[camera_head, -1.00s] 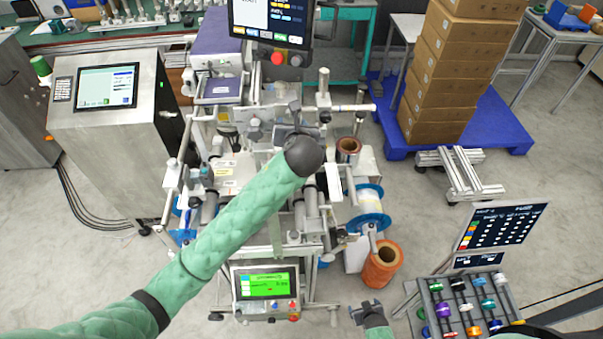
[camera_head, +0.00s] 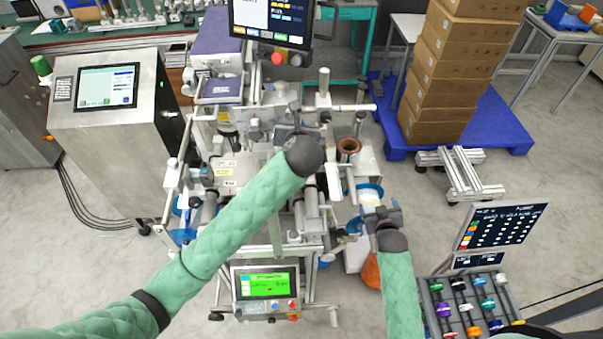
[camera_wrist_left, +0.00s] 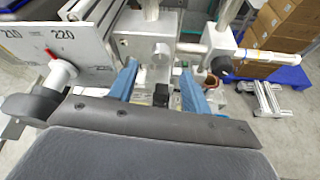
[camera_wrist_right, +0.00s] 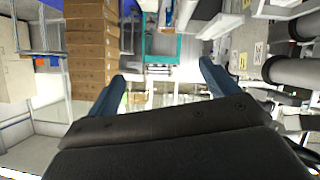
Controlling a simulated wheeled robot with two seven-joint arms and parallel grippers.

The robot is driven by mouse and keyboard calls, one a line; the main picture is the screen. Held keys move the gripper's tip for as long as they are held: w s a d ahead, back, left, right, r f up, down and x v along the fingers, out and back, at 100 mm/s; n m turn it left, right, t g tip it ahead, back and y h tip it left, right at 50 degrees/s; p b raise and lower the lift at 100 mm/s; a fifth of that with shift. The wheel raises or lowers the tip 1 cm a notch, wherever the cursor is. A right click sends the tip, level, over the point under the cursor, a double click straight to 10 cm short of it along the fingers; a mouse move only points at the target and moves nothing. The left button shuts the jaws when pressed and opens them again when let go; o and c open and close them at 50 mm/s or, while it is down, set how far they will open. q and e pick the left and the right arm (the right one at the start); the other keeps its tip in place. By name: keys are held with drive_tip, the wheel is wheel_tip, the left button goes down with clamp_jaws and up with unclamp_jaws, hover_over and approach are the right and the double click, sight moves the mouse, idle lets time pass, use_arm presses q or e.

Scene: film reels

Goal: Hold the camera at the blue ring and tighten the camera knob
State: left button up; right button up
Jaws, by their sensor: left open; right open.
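My left gripper (camera_head: 290,128) is open over the middle of the machine. In the left wrist view its two blue fingers (camera_wrist_left: 158,88) stand apart with a small dark block (camera_wrist_left: 160,95) between them, seemingly untouched. I cannot tell if this block is the camera, and no blue ring can be made out. A metal block (camera_wrist_left: 150,65) lies just beyond the fingers. A black knob (camera_wrist_left: 222,66) sits on a rod clamp to its right; I cannot tell if it is the camera knob. My right gripper (camera_head: 382,214) is open and empty in front of the blue-rimmed spool (camera_head: 371,192).
A copper-coloured roll (camera_head: 348,146) stands right of the left gripper. A monitor (camera_head: 272,22) overhangs the back. A rack of coloured spools (camera_head: 470,305) with a sign panel (camera_head: 500,226) is at lower right. Stacked boxes (camera_head: 455,70) stand on a blue pallet (camera_head: 500,125).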

drive_tip(key=w+a+r+y, duration=0.2)
drive_tip(key=a+r, duration=0.6)
drive_tip(key=a, duration=0.4)
drive_tip(key=w+a+r+y, duration=0.1)
drive_tip(key=a+r+y, duration=0.1)
drive_tip(key=a+r, duration=0.8)
drive_tip(key=w+a+f, duration=0.1)
drive_tip(key=w, duration=0.3)
drive_tip(key=w+a+f, duration=0.1)
drive_tip(key=w+a, duration=0.1)
drive_tip(key=w, duration=0.3)
drive_tip(key=w+a+f, duration=0.1)
drive_tip(key=w+a, duration=0.1)
drive_tip(key=w, duration=0.2)
drive_tip(key=shift+w+a+f, duration=0.15)
drive_tip(key=shift+w+f, duration=0.05)
drive_tip(key=shift+w, duration=0.05)
drive_tip(key=shift+w+a+f, duration=0.1)
drive_tip(key=shift+w+f, duration=0.2)
drive_tip(key=shift+w, duration=0.2)
drive_tip(key=c, duration=1.5)
drive_tip(key=shift+r, duration=0.1)
